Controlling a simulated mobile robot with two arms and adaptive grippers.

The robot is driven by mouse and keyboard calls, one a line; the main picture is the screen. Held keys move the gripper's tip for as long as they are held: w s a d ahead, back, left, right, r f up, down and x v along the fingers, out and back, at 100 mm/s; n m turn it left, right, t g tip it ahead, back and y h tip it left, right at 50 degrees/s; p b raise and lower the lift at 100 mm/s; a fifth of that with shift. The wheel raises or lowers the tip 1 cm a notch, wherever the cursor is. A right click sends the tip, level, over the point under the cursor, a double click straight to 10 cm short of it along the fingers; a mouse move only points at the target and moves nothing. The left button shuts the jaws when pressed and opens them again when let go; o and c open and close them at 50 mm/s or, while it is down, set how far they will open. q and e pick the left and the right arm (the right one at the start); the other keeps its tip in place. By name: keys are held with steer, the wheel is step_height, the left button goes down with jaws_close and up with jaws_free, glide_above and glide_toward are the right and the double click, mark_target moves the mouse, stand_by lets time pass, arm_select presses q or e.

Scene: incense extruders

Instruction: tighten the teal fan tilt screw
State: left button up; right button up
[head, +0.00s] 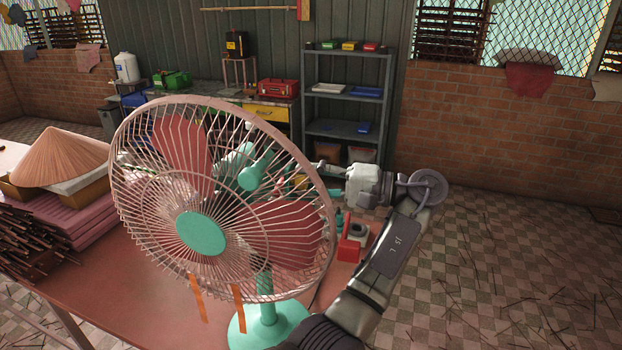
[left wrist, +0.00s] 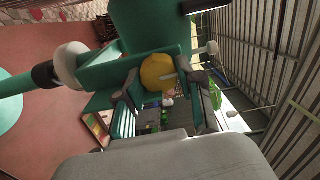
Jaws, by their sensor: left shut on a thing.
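The teal fan stands on the table, with its round cage (head: 200,232) facing me in the head view. Its teal base (head: 268,326) and stem show below the cage. In the left wrist view, a yellow knob with a pale mark, the tilt screw (left wrist: 158,72), sits against the teal fan body (left wrist: 150,25). My left gripper (head: 318,168) reaches in behind the cage from the right. Its fingers (left wrist: 160,88) lie on both sides of the yellow knob and are shut on it. The cage partly hides the fingertips in the head view. My right gripper is not in view.
A red item (head: 349,249) stands on the table right of the fan. A conical hat (head: 55,155), pink stacks and dark stick bundles (head: 35,235) fill the table's left side. A grey shelf (head: 345,105) stands behind.

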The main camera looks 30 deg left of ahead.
arm_select(q)
steer(key=shift+r, duration=0.1)
steer(key=o, duration=1.1)
steer(key=shift+a, duration=0.15)
steer(key=shift+o, duration=0.2)
